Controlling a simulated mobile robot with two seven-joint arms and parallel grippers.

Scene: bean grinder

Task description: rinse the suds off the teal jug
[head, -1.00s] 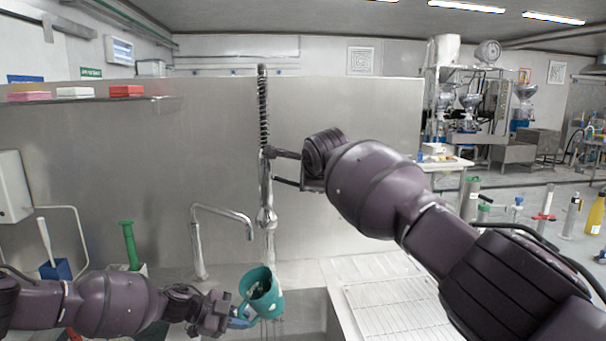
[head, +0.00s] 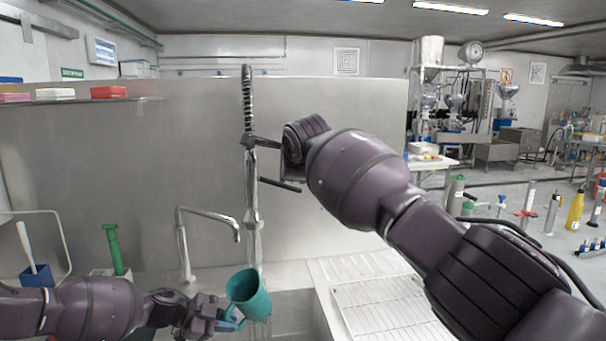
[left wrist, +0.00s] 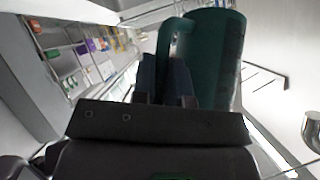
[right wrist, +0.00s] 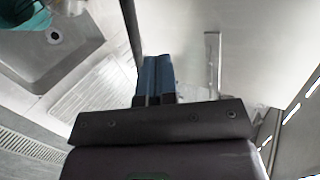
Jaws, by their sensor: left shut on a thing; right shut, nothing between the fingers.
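The teal jug (head: 252,299) is tilted below the spray tap (head: 252,200), over the sink, its mouth facing up and toward me. No white suds show on its visible inside; its far side is hidden. My left gripper (head: 229,320) is shut on the jug's handle; the left wrist view shows the fingers (left wrist: 168,82) on the handle beside the jug body (left wrist: 215,60). My right gripper (head: 268,145) is shut and empty up beside the tap's riser. In the right wrist view its fingers (right wrist: 156,78) are together, with the jug (right wrist: 22,15) at top left.
A bent faucet (head: 183,245) stands left of the spray tap. A wire drying rack (head: 385,305) lies right of the sink. A green-handled brush (head: 113,248) and a blue holder (head: 37,276) with a white-handled brush stand at left. My right arm crosses above the rack.

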